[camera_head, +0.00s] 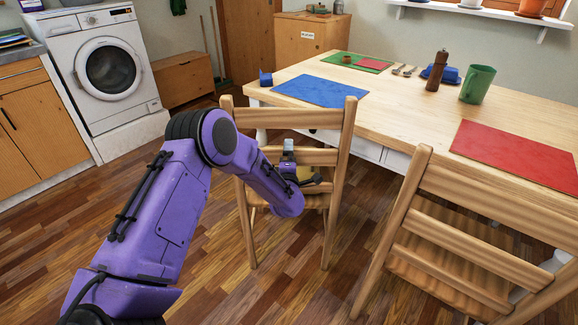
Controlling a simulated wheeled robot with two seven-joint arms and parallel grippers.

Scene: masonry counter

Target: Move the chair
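A light wooden chair (345,135) stands upright at the near left end of the table (408,125), its slatted back towards me. A second wooden chair (455,236) stands at the right, partly cut off by the lower edge. My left arm reaches in from the lower left. My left gripper (298,168) is at the back of the first chair, by its middle slat. The forearm hides part of that slat and the seat. Whether the fingers close on the slat is too small to tell. My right gripper does not show.
The table holds a blue mat (320,91), a red mat (518,154), a green mug (478,84) and a brown pepper mill (436,71). A washing machine (108,66) and cabinets line the left wall. The wooden floor (222,275) between them and the chairs is clear.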

